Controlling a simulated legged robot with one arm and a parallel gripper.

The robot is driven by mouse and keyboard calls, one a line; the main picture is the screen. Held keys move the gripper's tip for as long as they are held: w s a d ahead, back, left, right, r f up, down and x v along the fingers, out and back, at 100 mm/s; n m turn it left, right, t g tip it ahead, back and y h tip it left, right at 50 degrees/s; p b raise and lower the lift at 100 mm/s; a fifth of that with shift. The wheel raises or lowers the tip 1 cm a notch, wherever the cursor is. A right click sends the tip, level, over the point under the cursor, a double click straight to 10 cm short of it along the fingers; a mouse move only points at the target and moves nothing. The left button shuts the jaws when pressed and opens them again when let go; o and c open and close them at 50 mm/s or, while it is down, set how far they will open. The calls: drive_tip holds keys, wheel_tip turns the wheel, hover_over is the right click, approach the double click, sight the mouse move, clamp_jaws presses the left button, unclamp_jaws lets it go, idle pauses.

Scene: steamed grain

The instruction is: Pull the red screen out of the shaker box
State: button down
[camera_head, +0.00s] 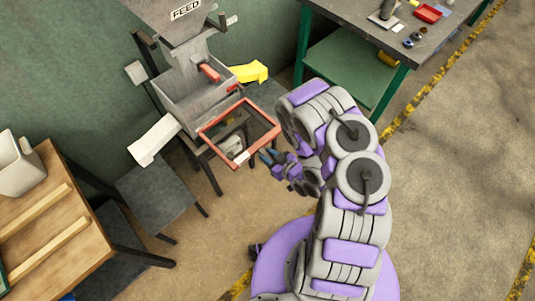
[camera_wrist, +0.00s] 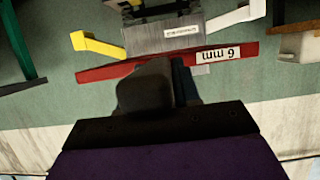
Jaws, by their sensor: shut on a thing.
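The red screen (camera_head: 263,113) is a flat rectangular red frame. It sticks out from the front of the grey shaker box (camera_head: 180,108), and most of the frame shows outside it. I cannot tell if its back edge is still inside. My gripper (camera_head: 266,156) is shut on the frame's front edge. In the wrist view the red front bar (camera_wrist: 100,71) crosses the picture with a white "6 mm" label (camera_wrist: 219,55). My gripper (camera_wrist: 160,85) hides the bar's middle. The shaker box (camera_wrist: 165,36) shows just behind the bar.
A yellow chute (camera_head: 250,72) and a white chute (camera_head: 153,139) flank the box. A wooden table (camera_head: 65,225) with a white bin (camera_head: 20,168) stands at left. A workbench (camera_head: 400,38) stands at upper right. The floor (camera_head: 450,170) at right is clear.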

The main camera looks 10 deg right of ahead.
drive_tip(key=shift+s+d+p, duration=0.35)
drive_tip(key=shift+s+d, duration=0.15)
drive_tip(key=shift+s, duration=0.25)
drive_tip(key=shift+s+d+p, duration=0.3)
drive_tip(key=shift+s+d, duration=0.2)
drive_tip(key=shift+s, duration=0.25)
